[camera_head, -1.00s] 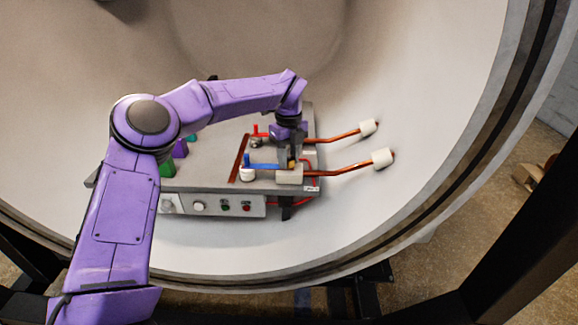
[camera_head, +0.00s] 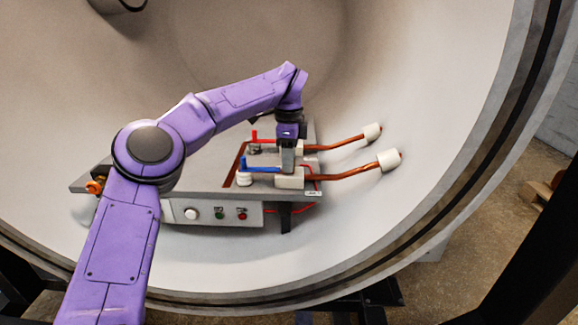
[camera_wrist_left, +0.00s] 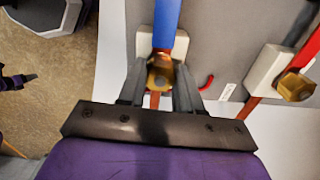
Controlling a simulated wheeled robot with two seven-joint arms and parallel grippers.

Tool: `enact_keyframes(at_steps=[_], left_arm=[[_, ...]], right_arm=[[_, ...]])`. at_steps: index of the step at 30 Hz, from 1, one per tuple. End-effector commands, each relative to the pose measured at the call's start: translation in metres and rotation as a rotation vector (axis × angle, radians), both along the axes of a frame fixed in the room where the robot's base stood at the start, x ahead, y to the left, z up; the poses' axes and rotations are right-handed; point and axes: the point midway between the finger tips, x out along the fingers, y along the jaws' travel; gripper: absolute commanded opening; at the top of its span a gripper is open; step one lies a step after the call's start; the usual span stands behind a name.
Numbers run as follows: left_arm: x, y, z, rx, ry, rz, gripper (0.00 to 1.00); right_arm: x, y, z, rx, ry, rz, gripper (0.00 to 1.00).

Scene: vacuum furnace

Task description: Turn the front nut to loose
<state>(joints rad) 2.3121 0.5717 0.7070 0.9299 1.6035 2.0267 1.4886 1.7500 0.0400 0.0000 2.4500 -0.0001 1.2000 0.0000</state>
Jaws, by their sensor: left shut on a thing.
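The front nut (camera_wrist_left: 160,78) is a brass hex nut on a white block at the end of the blue bar (camera_wrist_left: 167,22). In the wrist view it sits between the two fingers of my left gripper (camera_wrist_left: 160,84), which is shut on it. In the head view my left gripper (camera_head: 287,168) points down onto the front white block (camera_head: 289,182) at the right end of the blue bar, and hides the nut. A dark purple and black part (camera_wrist_left: 15,82) at the left edge of the wrist view may be my right gripper; its jaws are unclear.
A second brass nut (camera_wrist_left: 294,86) sits on the rear white block by the red bar (camera_wrist_left: 305,50). Two copper rods with white caps (camera_head: 388,160) extend right from the grey plate. A control box (camera_head: 213,213) hangs below. The pale curved chamber wall surrounds it.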

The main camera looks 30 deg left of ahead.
Motion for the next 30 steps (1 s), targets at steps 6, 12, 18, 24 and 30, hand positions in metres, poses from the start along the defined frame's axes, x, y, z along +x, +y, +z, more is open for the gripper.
enact_keyframes(at_steps=[6,12,18,24,30], left_arm=[[0.0001,0.0,-0.0011,0.0,-0.001,0.065,0.04],[0.0001,0.0,-0.0001,0.001,0.0,0.087,0.04],[0.0,0.0001,0.0002,0.001,0.0,0.089,0.04],[0.0,0.0002,0.0002,0.001,0.0,0.089,0.5],[0.0,0.0001,0.0001,0.0,0.0,0.087,0.6]], right_arm=[[0.0,0.0,-0.0086,0.0,0.0,0.0,0.43],[0.0,0.0,-0.0099,0.0,0.0,0.0,0.43],[0.0,0.0,-0.0097,0.0,0.0,0.0,0.43],[0.0,0.0,-0.0097,0.0,0.0,0.0,0.43],[0.0,0.0,-0.0098,0.0,0.0,0.0,0.43]])
